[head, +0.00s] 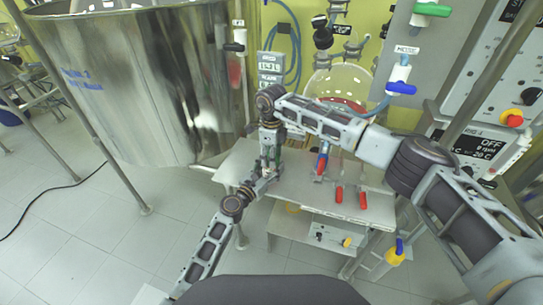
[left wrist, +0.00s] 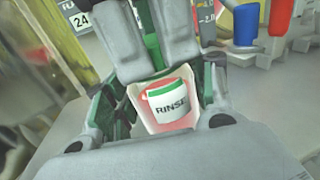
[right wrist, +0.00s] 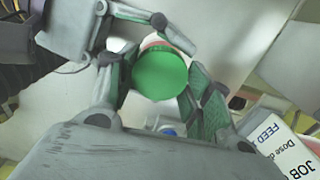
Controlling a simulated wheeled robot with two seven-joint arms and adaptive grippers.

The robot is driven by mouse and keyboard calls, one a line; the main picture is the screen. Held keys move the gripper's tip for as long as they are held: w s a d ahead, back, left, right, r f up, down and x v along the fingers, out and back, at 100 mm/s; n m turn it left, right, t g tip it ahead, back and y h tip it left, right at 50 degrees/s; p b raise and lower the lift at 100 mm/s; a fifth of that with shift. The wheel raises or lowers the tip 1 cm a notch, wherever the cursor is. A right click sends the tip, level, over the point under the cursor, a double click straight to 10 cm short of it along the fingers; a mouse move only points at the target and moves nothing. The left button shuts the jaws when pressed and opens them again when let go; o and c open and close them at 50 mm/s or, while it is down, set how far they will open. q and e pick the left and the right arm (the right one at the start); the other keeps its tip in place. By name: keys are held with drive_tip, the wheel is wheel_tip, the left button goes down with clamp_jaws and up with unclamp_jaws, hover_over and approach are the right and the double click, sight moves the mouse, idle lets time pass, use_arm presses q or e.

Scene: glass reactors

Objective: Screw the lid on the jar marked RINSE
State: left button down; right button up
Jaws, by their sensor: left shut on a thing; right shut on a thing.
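The jar marked RINSE (left wrist: 170,108) is white with a red and green band, and it sits between the fingers of my left gripper (left wrist: 165,115), which is shut on it. The round green lid (right wrist: 160,74) is seen from above between the fingers of my right gripper (right wrist: 158,85), which is shut on it. Pale jar shows just behind the lid's edge, so the lid is over the jar; I cannot tell whether it is seated. In the head view my left gripper (head: 258,180) meets my right gripper (head: 271,150) from below, and they hide jar and lid.
A large steel tank (head: 150,80) stands at left. A printed job card (right wrist: 285,140) lies nearby. Glassware and a control panel (head: 475,150) stand behind and right.

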drive_tip(key=o, duration=1.2)
drive_tip(key=shift+r, duration=0.1)
wheel_tip(320, 180, up, 12)
use_arm(q)
drive_tip(key=shift+c, duration=2.2)
unclamp_jaws()
drive_tip(key=shift+s+a, duration=0.1)
drive_tip(key=v, duration=1.1)
drive_tip(key=shift+s+a, duration=0.2)
drive_tip(key=shift+s, duration=0.1)
drive_tip(key=shift+f, duration=0.1)
